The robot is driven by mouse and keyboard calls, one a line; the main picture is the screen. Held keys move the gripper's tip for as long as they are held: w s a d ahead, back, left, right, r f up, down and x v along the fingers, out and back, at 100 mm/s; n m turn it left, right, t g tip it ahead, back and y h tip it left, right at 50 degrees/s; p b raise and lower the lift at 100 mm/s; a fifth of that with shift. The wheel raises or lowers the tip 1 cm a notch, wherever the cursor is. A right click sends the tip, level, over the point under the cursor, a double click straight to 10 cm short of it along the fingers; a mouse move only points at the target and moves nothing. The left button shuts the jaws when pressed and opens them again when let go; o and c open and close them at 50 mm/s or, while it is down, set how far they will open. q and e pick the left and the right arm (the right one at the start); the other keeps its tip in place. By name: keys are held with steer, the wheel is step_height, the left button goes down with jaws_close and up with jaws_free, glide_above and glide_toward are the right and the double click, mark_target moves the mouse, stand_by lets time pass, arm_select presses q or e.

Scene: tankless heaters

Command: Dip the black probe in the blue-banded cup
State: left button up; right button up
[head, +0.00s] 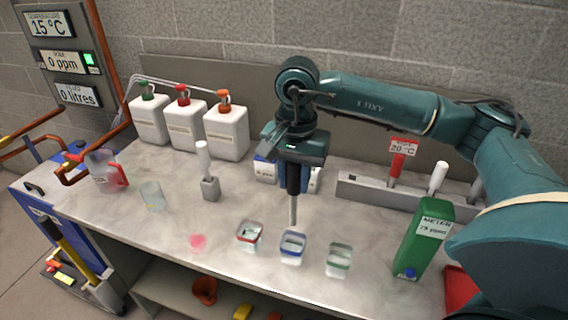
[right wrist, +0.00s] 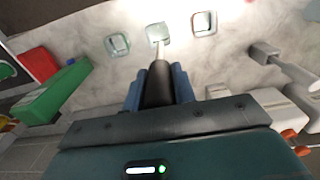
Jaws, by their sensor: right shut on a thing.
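My right gripper (head: 294,166) is shut on the black probe (head: 293,182), which hangs upright with its thin grey rod pointing down. The blue-banded cup (head: 292,250) stands on the worktop under it. The rod's tip shows at the cup's far rim; I cannot tell whether it is above the opening or just behind it. In the right wrist view the probe (right wrist: 157,86) sits between the blue fingers, its tip overlapping the edge of the blue-banded cup (right wrist: 155,31). My left gripper is not in view.
A red-banded cup (head: 249,235) stands left of the blue-banded one, a green-banded cup (head: 338,262) right. A green meter box (head: 424,238) stands further right. A white-handled probe in a grey stand (head: 210,188), a clear beaker (head: 152,196) and a pink spill (head: 198,241) are left.

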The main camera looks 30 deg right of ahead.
mark_target(294, 218)
steer(key=shift+s+f, duration=0.3)
steer(key=shift+f, duration=0.35)
step_height(294, 218, down, 4)
steer(key=b, duration=0.3)
step_height(294, 218, down, 3)
steer(key=b, duration=0.3)
steer(key=shift+f+b, duration=0.6)
steer(key=shift+f, duration=0.05)
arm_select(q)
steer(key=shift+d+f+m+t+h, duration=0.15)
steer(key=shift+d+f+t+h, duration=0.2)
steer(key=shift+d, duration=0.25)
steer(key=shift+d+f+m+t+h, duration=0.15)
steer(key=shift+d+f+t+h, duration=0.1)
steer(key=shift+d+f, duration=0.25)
